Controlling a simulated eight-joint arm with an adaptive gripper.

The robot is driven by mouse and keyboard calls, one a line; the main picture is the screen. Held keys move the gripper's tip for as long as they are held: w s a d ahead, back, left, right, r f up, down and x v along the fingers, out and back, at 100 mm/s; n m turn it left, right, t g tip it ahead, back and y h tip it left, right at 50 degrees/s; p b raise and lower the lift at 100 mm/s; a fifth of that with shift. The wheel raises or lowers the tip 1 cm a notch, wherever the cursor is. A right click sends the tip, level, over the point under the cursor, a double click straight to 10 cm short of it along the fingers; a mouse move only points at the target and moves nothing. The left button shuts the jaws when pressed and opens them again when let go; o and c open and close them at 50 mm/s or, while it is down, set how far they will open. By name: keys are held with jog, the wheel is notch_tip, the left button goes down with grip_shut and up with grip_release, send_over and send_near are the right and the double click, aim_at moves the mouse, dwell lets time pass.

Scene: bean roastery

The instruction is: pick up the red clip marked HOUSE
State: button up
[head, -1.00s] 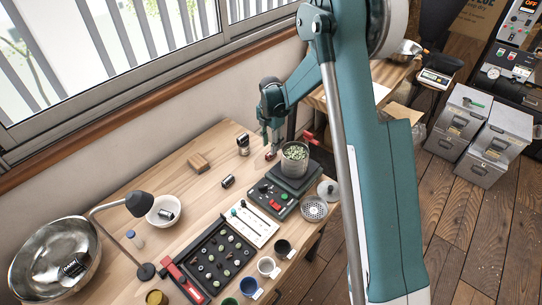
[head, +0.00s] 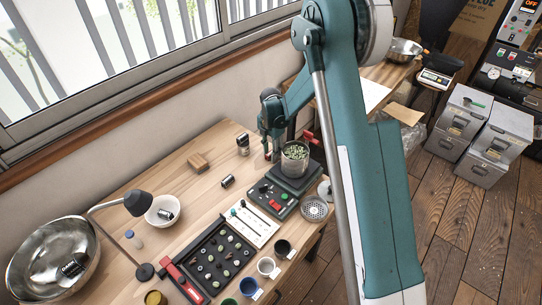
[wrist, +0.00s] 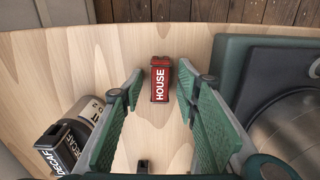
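The red clip marked HOUSE (wrist: 160,83) lies on the pale wooden table in the wrist view, its white lettering facing up. My gripper (wrist: 161,98) is open, with one green-padded finger to each side of the clip in the picture. Nothing is held, and I see bare wood between each finger and the clip. How high the fingertips are above the clip I cannot tell. In the head view my gripper (head: 272,152) is beside the jar of green beans; the clip cannot be made out there.
A black DECAF-marked item (wrist: 58,148) and a silver cylinder (wrist: 88,114) lie left of my fingers. A green-grey machine with a round metal plate (wrist: 290,125) is close on the right. The bean jar (head: 295,158) stands on a scale.

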jog(key=shift+c, duration=0.3)
jog(key=c, duration=0.7)
jog(key=shift+r, duration=0.1)
jog(key=shift+r+p, duration=0.65)
jog(key=shift+r, duration=4.3)
